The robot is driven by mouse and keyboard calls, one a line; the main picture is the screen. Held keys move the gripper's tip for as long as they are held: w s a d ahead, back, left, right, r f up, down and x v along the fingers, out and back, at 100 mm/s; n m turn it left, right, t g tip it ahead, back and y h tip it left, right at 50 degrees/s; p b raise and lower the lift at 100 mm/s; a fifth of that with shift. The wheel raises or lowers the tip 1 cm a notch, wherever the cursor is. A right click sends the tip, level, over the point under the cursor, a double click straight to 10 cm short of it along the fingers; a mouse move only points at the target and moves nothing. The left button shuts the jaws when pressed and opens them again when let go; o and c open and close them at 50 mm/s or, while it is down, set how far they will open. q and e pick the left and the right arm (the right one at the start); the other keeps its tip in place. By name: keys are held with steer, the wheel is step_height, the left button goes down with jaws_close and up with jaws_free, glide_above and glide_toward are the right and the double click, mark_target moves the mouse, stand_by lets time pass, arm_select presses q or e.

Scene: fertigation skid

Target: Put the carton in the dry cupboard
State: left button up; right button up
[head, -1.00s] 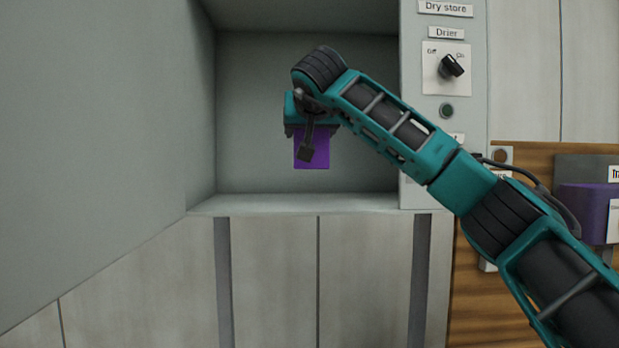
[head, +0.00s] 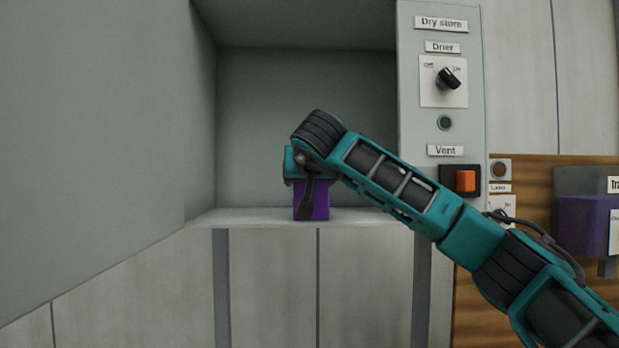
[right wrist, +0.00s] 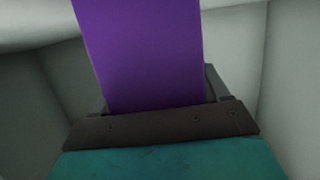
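The purple carton (head: 313,201) is in my right gripper (head: 308,187), inside the open dry cupboard (head: 300,105). Its lower edge shows at the level of the cupboard floor (head: 355,215); I cannot tell whether it touches. In the right wrist view the carton (right wrist: 145,55) stands up between the fingers of my right gripper (right wrist: 160,105), which are shut on it. The wrist hides the top of the carton in the head view. My left gripper is not in view.
A control panel (head: 440,120) beside the opening bears a Drier knob (head: 448,79), a green button and an orange Vent switch (head: 465,181). A large grey panel (head: 95,120) bounds the left. A purple box (head: 583,225) hangs at the right. The cupboard floor is otherwise clear.

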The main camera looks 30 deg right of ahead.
steer(key=o, duration=0.4)
steer(key=shift+o, duration=0.2)
steer(key=shift+r, duration=0.1)
steer(key=shift+s+r, duration=0.1)
steer(key=shift+r, duration=0.05)
steer(key=v, duration=1.1)
steer(key=shift+s+a, duration=0.2)
steer(key=shift+s, duration=0.1)
